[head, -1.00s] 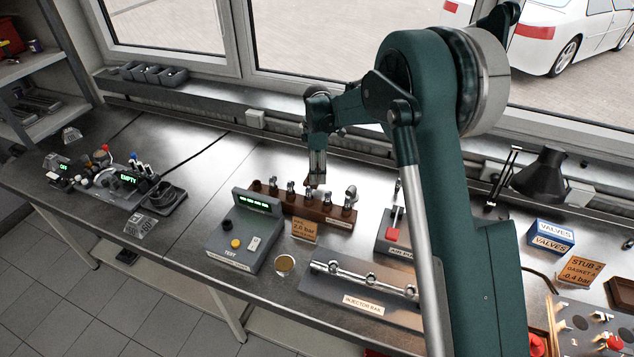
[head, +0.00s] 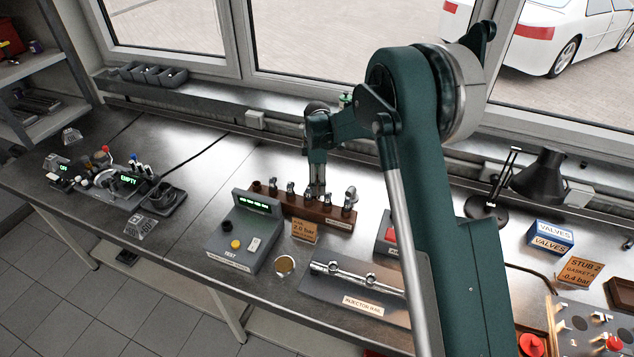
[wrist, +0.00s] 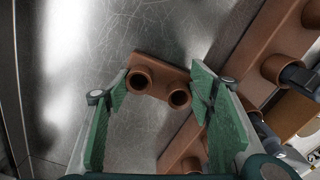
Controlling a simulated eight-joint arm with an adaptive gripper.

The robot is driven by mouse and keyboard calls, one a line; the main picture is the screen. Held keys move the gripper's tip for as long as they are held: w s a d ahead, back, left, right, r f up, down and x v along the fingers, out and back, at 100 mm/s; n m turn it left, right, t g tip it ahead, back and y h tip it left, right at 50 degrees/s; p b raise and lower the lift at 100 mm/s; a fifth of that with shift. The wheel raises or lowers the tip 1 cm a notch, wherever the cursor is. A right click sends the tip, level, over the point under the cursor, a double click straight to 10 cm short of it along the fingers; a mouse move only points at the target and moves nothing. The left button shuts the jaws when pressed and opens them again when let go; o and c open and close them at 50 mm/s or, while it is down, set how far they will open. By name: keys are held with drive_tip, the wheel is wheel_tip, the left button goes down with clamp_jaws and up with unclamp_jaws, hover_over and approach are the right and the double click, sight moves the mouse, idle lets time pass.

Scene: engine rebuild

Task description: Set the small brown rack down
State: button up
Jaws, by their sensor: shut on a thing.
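The small brown rack (wrist: 158,73) shows in the wrist view as a short block with two round open sockets, both looking empty. My gripper (wrist: 161,92) has its green finger pads on either side of it and is shut on it. Bare metal bench shows around the rack; I cannot tell whether it touches the bench. In the head view my gripper (head: 318,190) points down at the long brown rack's far side. The small rack cannot be made out there.
The long brown rack (head: 337,216) with several metal injectors stands very close; its sockets (wrist: 276,68) show on the right in the wrist view. A grey test box (head: 240,240) and an injector rail (head: 355,290) stand nearer. Bench left of the test box is clear.

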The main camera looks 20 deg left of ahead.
drive_tip(key=shift+f, duration=0.3)
drive_tip(key=o, duration=1.2)
drive_tip(key=shift+c, duration=0.2)
drive_tip(key=shift+r, duration=0.2)
wheel_tip(320, 180, up, 12)
idle(0.4)
